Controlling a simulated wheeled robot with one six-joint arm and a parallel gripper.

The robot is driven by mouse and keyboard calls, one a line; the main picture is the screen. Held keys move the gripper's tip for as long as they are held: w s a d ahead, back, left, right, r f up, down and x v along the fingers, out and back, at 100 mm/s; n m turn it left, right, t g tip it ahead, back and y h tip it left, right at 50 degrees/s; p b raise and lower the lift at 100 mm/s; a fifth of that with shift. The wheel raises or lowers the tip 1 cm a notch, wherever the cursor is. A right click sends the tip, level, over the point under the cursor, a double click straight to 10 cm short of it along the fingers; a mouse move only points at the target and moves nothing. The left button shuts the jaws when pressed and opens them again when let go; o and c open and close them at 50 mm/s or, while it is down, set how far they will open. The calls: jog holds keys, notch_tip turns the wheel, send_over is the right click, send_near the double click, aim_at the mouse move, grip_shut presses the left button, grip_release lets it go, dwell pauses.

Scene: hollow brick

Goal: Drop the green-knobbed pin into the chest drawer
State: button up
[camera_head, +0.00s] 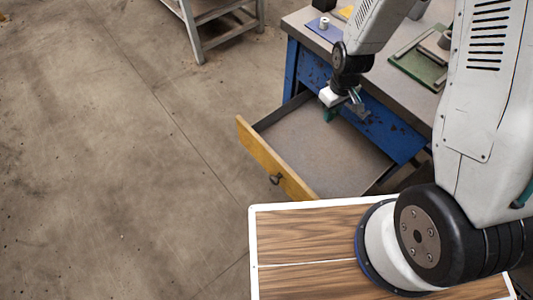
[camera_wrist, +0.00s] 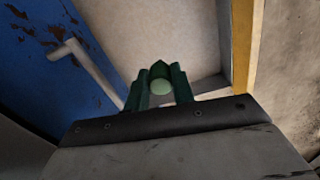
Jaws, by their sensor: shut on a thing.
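The chest drawer (camera_head: 310,150) is pulled open from the blue chest, with a yellow front and a grey floor. The visible part of its floor is bare. My gripper (camera_head: 332,114) is over the drawer's inner part, close to the chest. The rest of the pin is hidden. The drawer floor (camera_wrist: 180,35) and yellow front (camera_wrist: 246,40) show beyond the fingers.
The chest's worn blue face (camera_wrist: 35,60) is close on the left in the wrist view, with a pale bent bar (camera_wrist: 88,72) beside it. On the chest top are a blue mat (camera_head: 318,34) with a white cylinder and a green tray (camera_head: 418,68). Open floor lies left.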

jog(key=shift+d+f, duration=0.2)
jog(key=shift+f, duration=2.5)
jog(key=o, duration=1.1)
jog(key=shift+c, duration=0.2)
jog(key=shift+r, duration=0.15)
notch_tip(320, 180, up, 8)
jog(key=shift+f, duration=0.2)
